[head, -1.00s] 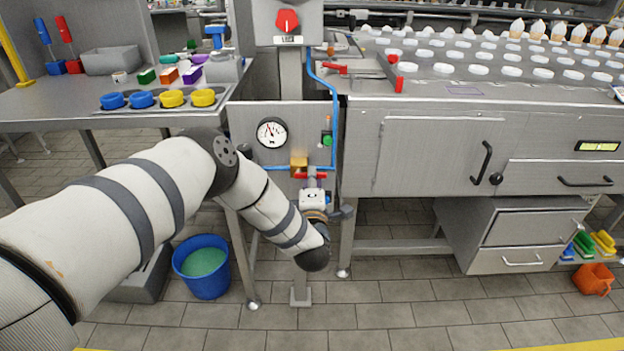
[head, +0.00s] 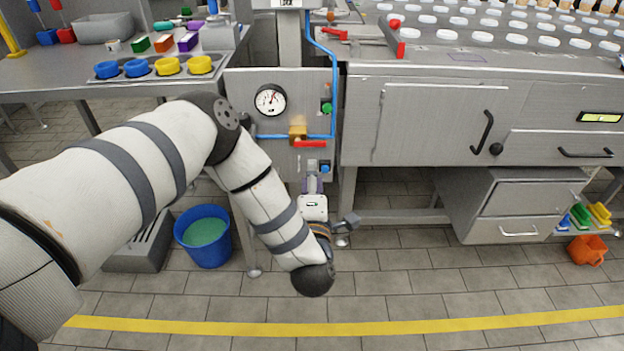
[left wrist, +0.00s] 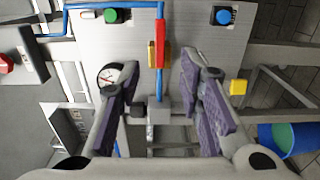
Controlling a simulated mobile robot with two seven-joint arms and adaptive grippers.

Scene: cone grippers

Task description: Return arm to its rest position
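My left arm (head: 160,160) reaches in from the left, bends at the elbow and runs down to the wrist. My left gripper (head: 312,174) points at the steel panel (head: 245,85), just below the red valve handle (head: 310,144). In the left wrist view its two purple-padded fingers are spread with nothing between them. Past the fingertips the red handle (left wrist: 162,42) lies along the blue pipe (left wrist: 159,80), apart from the fingers. The gauge (head: 270,100) is at the panel's upper left. My right arm and gripper are not in view.
A blue bucket (head: 192,252) with green contents stands on the floor beside my forearm. The table (head: 40,88) with blue and yellow rings is at left. A steel machine (head: 400,150) and drawer unit (head: 455,215) are at right.

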